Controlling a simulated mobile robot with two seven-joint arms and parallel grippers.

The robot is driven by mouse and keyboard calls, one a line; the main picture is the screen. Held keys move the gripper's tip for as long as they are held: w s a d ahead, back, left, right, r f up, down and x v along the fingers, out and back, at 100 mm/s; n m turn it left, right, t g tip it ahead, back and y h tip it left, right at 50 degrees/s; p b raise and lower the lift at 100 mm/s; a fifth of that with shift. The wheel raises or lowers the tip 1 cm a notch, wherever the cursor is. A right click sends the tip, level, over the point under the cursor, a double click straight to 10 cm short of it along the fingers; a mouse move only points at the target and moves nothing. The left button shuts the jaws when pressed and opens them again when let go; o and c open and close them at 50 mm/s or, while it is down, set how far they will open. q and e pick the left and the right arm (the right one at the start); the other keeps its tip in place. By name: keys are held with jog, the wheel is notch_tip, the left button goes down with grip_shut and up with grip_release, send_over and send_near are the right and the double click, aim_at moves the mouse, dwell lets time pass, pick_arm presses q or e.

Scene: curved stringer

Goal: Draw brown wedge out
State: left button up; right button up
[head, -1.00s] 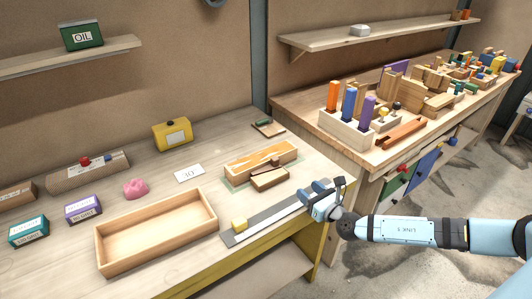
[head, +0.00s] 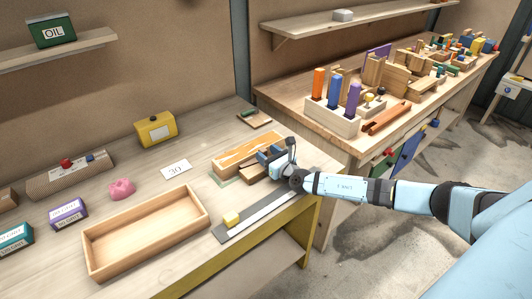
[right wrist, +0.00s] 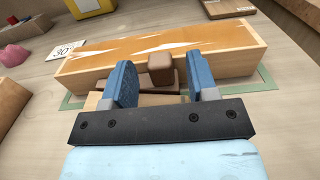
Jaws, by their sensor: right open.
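The brown wedge (right wrist: 161,68) shows in the right wrist view as a small rounded brown block against the near side of a long wooden box-like piece with an orange-brown top (right wrist: 200,48). My right gripper (right wrist: 163,80) is open, its two blue fingers on either side of the wedge with gaps showing. In the head view the right gripper (head: 272,155) is over the near side of the wooden piece (head: 238,152) and hides the wedge. Whether the fingers touch the wedge cannot be seen. My left gripper is not in view.
An empty wooden tray (head: 100,242) stands at the front left. A card marked 30 (head: 176,169), pink lump (head: 121,188) and yellow box (head: 156,130) are farther left.

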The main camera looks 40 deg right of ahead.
jog(key=shift+w+f, duration=0.1)
jog(key=shift+w, duration=0.45)
grip_shut()
jog(key=shift+d+f, duration=0.1)
jog(key=shift+d, duration=0.05)
jog(key=d+b, duration=0.4)
jog(key=b, duration=0.1)
jog(key=shift+s+d+f, duration=0.1)
jog(key=shift+s+d, duration=0.05)
jog(key=shift+s, duration=0.15)
jog(key=shift+d, duration=0.3)
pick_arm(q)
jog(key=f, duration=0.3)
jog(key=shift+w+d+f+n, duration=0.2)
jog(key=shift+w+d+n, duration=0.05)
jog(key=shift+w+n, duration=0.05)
pick_arm(e)
jog(key=shift+d+r, duration=0.1)
jog(key=shift+r, duration=0.25)
